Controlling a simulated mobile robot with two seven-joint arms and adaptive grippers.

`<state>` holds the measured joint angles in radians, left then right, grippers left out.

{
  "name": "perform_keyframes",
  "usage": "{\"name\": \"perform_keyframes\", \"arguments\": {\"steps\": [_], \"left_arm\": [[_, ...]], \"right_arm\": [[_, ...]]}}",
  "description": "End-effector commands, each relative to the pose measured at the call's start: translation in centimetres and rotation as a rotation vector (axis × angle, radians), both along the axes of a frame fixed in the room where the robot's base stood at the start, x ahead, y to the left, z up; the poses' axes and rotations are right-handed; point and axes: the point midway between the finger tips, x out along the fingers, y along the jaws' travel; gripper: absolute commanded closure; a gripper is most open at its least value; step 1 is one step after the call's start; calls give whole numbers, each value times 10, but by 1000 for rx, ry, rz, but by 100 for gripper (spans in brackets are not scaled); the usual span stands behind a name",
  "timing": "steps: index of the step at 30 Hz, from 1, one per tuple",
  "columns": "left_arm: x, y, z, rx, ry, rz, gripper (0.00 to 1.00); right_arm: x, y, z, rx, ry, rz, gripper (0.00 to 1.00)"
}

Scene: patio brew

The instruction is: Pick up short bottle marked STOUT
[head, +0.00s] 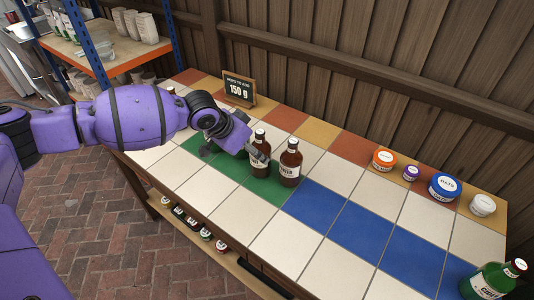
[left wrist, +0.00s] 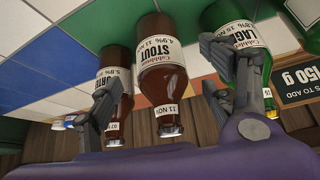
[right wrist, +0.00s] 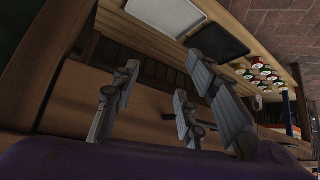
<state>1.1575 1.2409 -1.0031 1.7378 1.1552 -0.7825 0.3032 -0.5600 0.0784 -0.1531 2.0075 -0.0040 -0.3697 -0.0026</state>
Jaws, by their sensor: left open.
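The brown bottle marked STOUT (head: 261,150) stands on the green tiles beside the brown bottle marked PORTER (head: 290,163). My left gripper (head: 256,152) is open at the STOUT bottle and covers part of it in the head view. In the left wrist view the STOUT bottle (left wrist: 160,65) lies between the two spread fingers (left wrist: 160,92); I cannot tell whether they touch it. The PORTER bottle (left wrist: 115,85) is at the left finger, and a green LAGER bottle (left wrist: 240,45) is behind the right finger. My right gripper (right wrist: 165,90) is open and empty, below the table edge.
A sign reading 150 g (head: 239,89) stands at the back, against the wooden fence. Several tubs, including a blue-lidded one (head: 445,186), stand at the back right. A green bottle (head: 490,282) is at the near right corner. The blue and white tiles between are clear.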

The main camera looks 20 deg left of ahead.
Motion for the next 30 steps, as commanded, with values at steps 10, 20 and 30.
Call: {"name": "perform_keyframes", "arguments": {"steps": [10, 20, 30], "left_arm": [[23, -14, -39, 0, 0, -1, 26], [32, -19, -55, 1, -2, 0, 26], [31, -18, -55, 1, -2, 0, 59]], "right_arm": [[-8, 1, -5, 1, 17, -3, 60], [-3, 2, -6, 2, 8, 0, 60], [-1, 1, -5, 2, 4, 0, 60]]}}
